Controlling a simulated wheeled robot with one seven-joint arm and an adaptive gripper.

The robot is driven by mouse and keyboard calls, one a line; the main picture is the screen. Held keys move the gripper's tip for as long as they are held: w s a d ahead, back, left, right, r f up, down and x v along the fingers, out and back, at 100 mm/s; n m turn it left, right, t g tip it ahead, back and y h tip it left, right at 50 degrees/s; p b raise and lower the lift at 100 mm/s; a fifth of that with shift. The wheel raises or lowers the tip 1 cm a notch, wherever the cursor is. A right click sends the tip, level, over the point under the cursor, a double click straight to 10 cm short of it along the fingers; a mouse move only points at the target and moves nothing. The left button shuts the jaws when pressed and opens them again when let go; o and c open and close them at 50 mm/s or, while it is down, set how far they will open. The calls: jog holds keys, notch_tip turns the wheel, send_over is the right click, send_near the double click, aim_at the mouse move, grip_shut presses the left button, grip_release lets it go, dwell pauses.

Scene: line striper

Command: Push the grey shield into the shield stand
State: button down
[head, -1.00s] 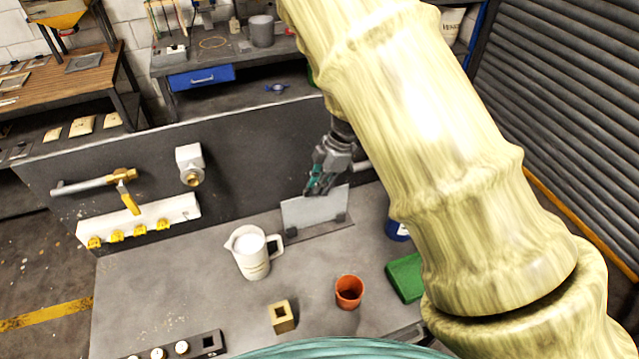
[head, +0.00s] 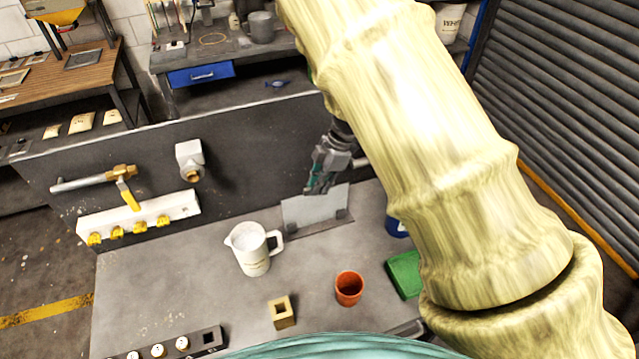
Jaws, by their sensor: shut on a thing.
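The grey shield (head: 308,208) is a thin flat plate standing upright near the back of the grey table. The shield stand (head: 320,233) is a low dark base with small dark clips, at the foot of the plate. The plate's lower edge meets the stand; I cannot tell how deep it sits. My gripper (head: 312,190) is at the plate's top edge, pointing down, with its fingers closed on the plate. My arm covers the area to the right.
A white pitcher (head: 252,250) stands left of the stand. An orange cup (head: 349,288), a brass block (head: 281,312) and a green block (head: 405,274) are in front. A dark back panel (head: 250,140) with a valve and pipe fittings rises behind. The table's left middle is clear.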

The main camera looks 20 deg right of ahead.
jog(key=shift+f, duration=0.35)
jog(key=c, duration=1.4)
grip_release()
jog(key=shift+o, duration=0.4)
jog(key=shift+o, duration=1.4)
jog(key=shift+v, duration=3.5)
jog(key=shift+d, duration=0.1)
